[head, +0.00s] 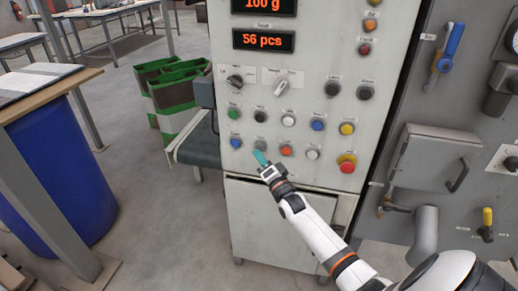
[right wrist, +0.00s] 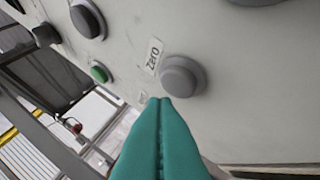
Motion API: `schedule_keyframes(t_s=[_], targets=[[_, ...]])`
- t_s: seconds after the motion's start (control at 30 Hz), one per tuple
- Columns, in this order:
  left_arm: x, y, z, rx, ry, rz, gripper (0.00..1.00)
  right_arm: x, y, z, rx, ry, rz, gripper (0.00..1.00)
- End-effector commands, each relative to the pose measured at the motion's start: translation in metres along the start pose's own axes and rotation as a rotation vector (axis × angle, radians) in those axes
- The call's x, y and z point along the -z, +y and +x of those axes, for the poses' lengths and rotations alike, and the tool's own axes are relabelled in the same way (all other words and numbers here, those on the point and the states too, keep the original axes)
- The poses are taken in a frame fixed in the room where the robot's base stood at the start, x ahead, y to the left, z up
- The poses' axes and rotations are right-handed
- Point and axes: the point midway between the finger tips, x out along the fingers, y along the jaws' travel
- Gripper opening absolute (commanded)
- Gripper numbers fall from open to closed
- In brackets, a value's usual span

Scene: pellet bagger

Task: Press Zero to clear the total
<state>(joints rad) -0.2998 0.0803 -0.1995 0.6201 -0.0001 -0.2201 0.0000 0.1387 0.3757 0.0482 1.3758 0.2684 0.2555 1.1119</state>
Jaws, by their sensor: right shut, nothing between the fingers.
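The Zero button is a round grey button (head: 260,144) in the bottom row of the white control panel, left of the orange one. In the right wrist view the grey button (right wrist: 183,77) sits beside a label (right wrist: 153,57) reading "Zero". My right gripper (head: 258,155) has teal fingers, shut and empty, with the tips just below the button in the head view. In the right wrist view the fingertips (right wrist: 160,101) are close to the button's lower left; I cannot tell whether they touch. The display (head: 264,41) reads 56 pcs. My left gripper is out of view.
A blue button (head: 236,142) and an orange button (head: 286,149) flank the grey one. A red emergency stop (head: 347,163) is at lower right. Above are a black button (head: 260,116) and a green one (head: 233,114). A conveyor (head: 195,143) stands left.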

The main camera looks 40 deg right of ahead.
Motion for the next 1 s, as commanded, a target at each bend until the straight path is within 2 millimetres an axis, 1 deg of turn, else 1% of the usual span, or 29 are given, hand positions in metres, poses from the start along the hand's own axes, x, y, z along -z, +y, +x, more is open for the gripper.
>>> schedule_keyframes(t_s=[0.37,0.7,1.0], targets=[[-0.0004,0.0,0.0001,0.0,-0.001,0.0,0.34,-0.0001,-0.0001,0.0001,0.0,0.0,0.0,0.0],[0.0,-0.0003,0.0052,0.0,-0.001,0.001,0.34,-0.0045,-0.0047,0.0064,0.0,0.0,-0.001,0.0],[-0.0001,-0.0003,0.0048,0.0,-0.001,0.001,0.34,-0.0047,-0.0045,0.0064,0.0,0.0,0.0,0.0]])
